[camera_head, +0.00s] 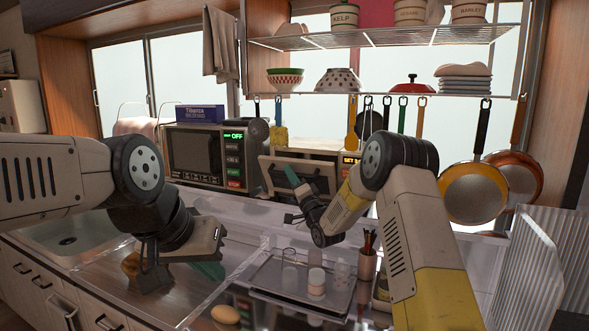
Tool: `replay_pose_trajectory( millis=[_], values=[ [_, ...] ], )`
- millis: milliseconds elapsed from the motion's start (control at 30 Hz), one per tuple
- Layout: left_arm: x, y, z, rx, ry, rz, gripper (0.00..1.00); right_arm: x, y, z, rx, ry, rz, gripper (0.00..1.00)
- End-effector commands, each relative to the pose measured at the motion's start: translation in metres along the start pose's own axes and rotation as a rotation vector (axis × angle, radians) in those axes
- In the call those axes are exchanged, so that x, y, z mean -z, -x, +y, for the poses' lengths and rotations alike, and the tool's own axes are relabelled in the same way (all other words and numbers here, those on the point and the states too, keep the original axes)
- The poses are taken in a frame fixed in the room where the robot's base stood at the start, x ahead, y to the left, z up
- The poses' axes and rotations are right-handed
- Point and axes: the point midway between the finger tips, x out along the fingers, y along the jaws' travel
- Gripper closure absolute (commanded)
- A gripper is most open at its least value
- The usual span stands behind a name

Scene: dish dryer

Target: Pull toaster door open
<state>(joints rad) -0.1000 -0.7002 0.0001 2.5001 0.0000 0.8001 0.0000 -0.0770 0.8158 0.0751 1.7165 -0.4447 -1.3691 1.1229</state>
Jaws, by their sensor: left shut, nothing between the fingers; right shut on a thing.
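The toaster (350,159) stands on the back counter, right of a microwave, with an orange display at its right side. Its dark, pale-framed door (270,165) faces me and looks tilted outward at the top; how far it is open is hard to tell. My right gripper (293,178) reaches in from the right with its teal fingers at the door. It is shut on the door, though the exact contact is unclear. My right arm hides much of the toaster's right side. My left gripper (208,270) is shut and empty, low over the counter at the left.
The microwave (205,155) with a green OFF display carries a blue box (200,114). A tray (265,273) with jars and a utensil cup (367,264) stand in front of the toaster. A sink (70,240) is at left, pans (473,193) hang at right, shelves (390,36) above.

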Motion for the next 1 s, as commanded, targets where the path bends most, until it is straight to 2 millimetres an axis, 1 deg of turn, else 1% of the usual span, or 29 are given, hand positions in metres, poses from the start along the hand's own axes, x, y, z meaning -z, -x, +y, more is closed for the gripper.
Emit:
replay_pose_trajectory(
  millis=[33,233,600,800,1000],
  values=[
    [0.0,0.0,0.0,0.0,0.0,0.0,1.0,-0.004,0.006,0.005,0.026,0.029,0.002,1.0],
    [0.0,0.0,0.0,0.0,0.0,0.0,1.0,-0.023,0.024,0.013,0.148,0.15,0.002,1.0],
    [0.0,0.0,0.0,0.0,0.0,0.0,1.0,-0.052,0.054,0.041,0.141,0.144,0.002,1.0],
    [0.0,0.0,0.0,0.0,0.0,0.0,1.0,-0.063,0.064,0.057,0.14,0.144,0.001,1.0],
    [0.0,0.0,0.0,0.0,0.0,0.0,1.0,-0.068,0.07,0.069,0.141,0.144,0.001,1.0]
  ],
)
